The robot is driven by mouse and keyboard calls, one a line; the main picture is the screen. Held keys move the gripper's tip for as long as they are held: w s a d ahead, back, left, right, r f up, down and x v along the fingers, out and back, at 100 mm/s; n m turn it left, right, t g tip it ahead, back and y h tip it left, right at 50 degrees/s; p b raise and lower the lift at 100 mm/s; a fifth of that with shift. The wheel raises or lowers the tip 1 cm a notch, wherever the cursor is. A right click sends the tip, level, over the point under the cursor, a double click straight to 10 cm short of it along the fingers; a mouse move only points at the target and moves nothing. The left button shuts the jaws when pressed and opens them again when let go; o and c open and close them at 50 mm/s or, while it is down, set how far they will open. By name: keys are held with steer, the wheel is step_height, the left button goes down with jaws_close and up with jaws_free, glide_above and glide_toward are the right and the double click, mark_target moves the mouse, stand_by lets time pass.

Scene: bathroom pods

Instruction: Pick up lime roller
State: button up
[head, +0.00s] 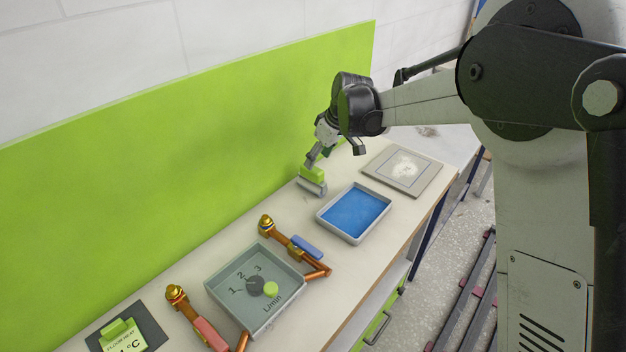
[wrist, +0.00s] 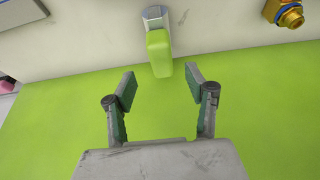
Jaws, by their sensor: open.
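The lime roller (head: 312,174) stands on the bench against the lime back panel, with a lime handle on top and a grey roller part below. In the wrist view its lime handle (wrist: 159,53) points towards me, with the grey part behind it. My gripper (head: 335,153) is open and empty at the roller. In the wrist view the two fingertips (wrist: 160,78) are spread to either side of the handle's line, with the handle's end just beyond them. I see no contact. In the head view a finger partly overlaps the handle's top.
A blue-filled tray (head: 355,213) lies right of the roller, and a square tile (head: 403,169) lies farther back. A grey dial box (head: 220,286) with copper pipes (head: 290,240) sits nearer. The lime panel (head: 180,140) rises close behind the roller.

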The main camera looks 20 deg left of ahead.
mark_target(309, 174)
steer(key=x, duration=0.9)
steer(key=shift+s+a, duration=0.15)
steer(key=shift+r, duration=0.1)
jaws_close()
steer(key=shift+r, duration=0.55)
step_height(309, 174, up, 3)
steer(key=shift+f, duration=0.2)
steer(key=s+a+r, duration=0.5)
steer(key=s+r, duration=0.2)
steer(key=s, duration=0.3)
steer(key=shift+s+a+r, duration=0.15)
steer(key=shift+s, duration=0.05)
